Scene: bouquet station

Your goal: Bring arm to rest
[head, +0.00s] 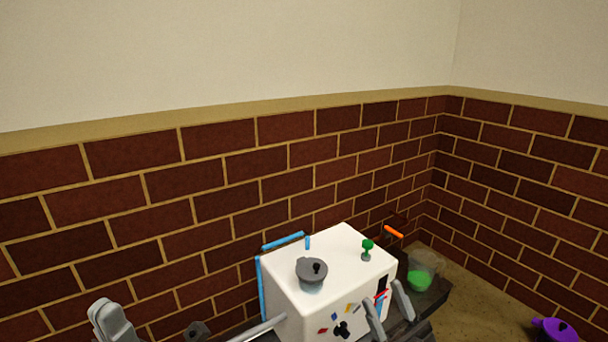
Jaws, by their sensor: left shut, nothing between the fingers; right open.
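My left gripper (106,312) is at the lower left edge of the head view. It is shut and holds nothing, and it is well left of the white box. My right gripper (384,294) is at the bottom, right of the middle, with its two grey fingers apart. It is open and appears in front of the white box's right side; whether it touches the box cannot be told. The rest of both arms is mostly cut off by the bottom edge.
A white box (340,252) carries a dark grey pot (311,274) and a small green item (367,246). Blue strips (284,241) run along its back. A clear container with green contents (419,281) stands right of it. A purple can (556,330) is lower right. Brick walls stand behind.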

